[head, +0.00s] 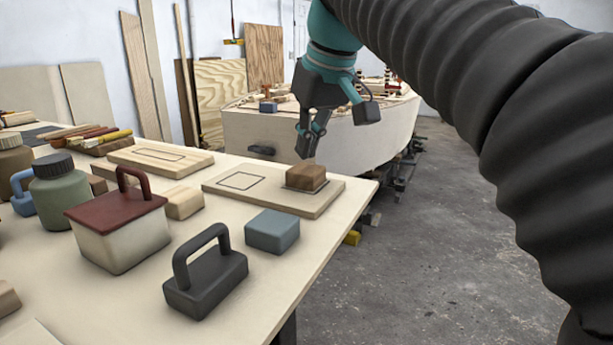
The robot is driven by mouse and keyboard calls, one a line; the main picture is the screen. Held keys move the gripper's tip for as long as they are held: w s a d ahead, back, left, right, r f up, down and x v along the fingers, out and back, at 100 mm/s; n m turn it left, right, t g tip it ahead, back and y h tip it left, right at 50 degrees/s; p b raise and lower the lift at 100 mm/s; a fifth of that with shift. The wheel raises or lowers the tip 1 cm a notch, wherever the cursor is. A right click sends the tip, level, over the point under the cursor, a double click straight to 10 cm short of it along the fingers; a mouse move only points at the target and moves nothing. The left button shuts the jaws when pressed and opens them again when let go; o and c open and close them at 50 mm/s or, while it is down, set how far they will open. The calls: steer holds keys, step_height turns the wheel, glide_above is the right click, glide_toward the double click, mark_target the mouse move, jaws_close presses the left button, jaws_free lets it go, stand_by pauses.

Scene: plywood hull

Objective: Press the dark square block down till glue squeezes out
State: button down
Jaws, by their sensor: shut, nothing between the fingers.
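The dark square block (305,176) is brown wood and sits flat on the right part of a pale board (320,205). A thin dark edge shows around its base; I cannot tell whether this is a drawn outline or glue. An empty outlined square (241,181) is on the board to its left. My gripper (307,155) points down just above the block, fingers shut and empty. The tips are very close to its top; I cannot tell whether they touch.
A grey-blue block (272,231), a black handled block (205,277) and a red-lidded box (118,230) stand nearer on the table. Another outlined board (160,157) lies behind left. The table's right edge is close to the board. A pale hull (330,140) stands beyond.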

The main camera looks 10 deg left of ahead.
mark_target(308, 169)
steer(key=shift+f+b, duration=0.75)
steer(key=shift+f, duration=0.35)
stand_by(1.6)
steer(key=shift+r, duration=0.1)
steer(key=shift+r+p, duration=2.05)
steer(key=shift+r, duration=1.5)
